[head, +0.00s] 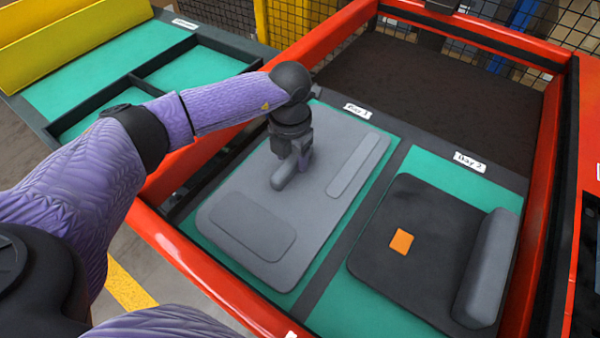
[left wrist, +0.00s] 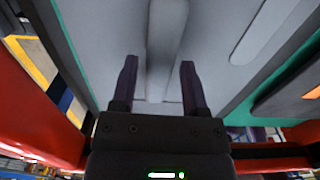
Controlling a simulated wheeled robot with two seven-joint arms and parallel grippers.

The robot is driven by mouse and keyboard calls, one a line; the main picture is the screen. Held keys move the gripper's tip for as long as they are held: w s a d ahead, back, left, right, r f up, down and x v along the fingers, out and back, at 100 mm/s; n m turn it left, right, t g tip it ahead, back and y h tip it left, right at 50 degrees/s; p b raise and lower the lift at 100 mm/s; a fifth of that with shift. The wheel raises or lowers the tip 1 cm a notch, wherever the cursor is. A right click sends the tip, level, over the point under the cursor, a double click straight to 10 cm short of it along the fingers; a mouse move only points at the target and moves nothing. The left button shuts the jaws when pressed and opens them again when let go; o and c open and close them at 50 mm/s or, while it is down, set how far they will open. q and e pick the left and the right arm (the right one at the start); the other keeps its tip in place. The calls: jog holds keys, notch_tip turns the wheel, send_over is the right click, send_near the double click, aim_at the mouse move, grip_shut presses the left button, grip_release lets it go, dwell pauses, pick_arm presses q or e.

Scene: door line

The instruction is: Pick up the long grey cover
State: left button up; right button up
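A large light grey panel (head: 235,190) lies flat on the green mat of the left bay. A raised, rounded grey bar (head: 287,172) stands out on it, and the left wrist view shows this bar (left wrist: 167,35) beyond and between my fingertips. My left gripper (left wrist: 159,65) is open with nothing between its fingers; in the head view the gripper (head: 292,155) is over the panel by the bar. A separate long grey rounded piece (head: 488,268) lies along the right edge of a dark panel (head: 425,225) in the right bay. My right gripper is not in view.
A red frame (head: 215,280) surrounds both bays, with a dark strip between them. An orange square (head: 401,241) is on the dark panel. A green tray with dark dividers (head: 100,75) and a yellow barrier stand at the left. Dark bare surface (head: 430,90) lies behind the bays.

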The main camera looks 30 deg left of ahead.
pick_arm(q)
grip_shut()
dwell(1.1)
